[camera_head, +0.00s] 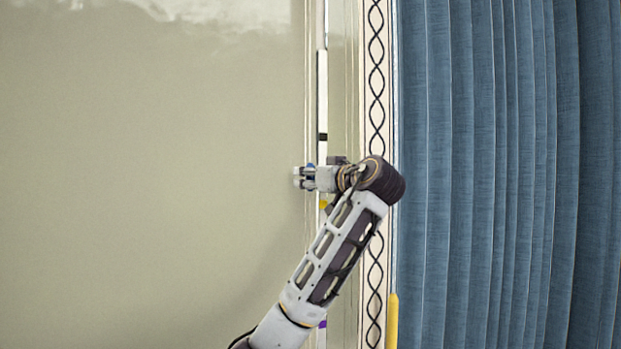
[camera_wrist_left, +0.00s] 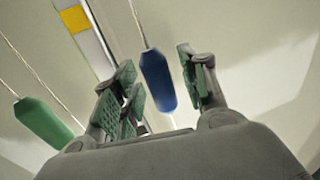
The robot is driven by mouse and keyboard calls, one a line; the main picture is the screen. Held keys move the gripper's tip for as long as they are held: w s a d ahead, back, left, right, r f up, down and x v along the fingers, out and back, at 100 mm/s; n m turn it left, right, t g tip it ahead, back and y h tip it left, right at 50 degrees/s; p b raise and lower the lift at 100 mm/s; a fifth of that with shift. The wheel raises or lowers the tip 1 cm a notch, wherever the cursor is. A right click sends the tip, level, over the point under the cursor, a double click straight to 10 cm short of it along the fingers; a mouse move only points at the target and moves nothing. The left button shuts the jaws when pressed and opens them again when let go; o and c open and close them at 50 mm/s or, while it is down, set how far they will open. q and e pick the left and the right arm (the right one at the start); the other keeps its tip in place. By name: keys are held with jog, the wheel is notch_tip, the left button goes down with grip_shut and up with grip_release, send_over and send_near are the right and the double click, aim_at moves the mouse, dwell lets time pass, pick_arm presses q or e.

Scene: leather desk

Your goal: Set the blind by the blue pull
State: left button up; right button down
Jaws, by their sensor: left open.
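The blue pull (camera_wrist_left: 158,80) hangs on a thin cord and lies between the spread fingers of my left gripper (camera_wrist_left: 160,76) in the left wrist view. No firm contact shows; a gap is visible on its right side. In the head view, my left gripper (camera_head: 303,178) is in front of the white upright strip, and only a small bit of the blue pull (camera_head: 310,166) shows there. A green pull (camera_wrist_left: 42,122) hangs to the left in the wrist view. I cannot make out the blind itself with certainty. My right gripper is out of view.
The white strip (camera_head: 322,90) carries black, yellow and purple marks; its yellow mark (camera_wrist_left: 73,19) shows in the wrist view. A yellow pull (camera_head: 392,320) hangs at lower right, beside a patterned band (camera_head: 376,90) and blue pleated curtain (camera_head: 490,170). The left wall area is clear.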

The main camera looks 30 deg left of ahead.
pick_arm(q)
jog(key=shift+c, duration=1.1)
grip_shut()
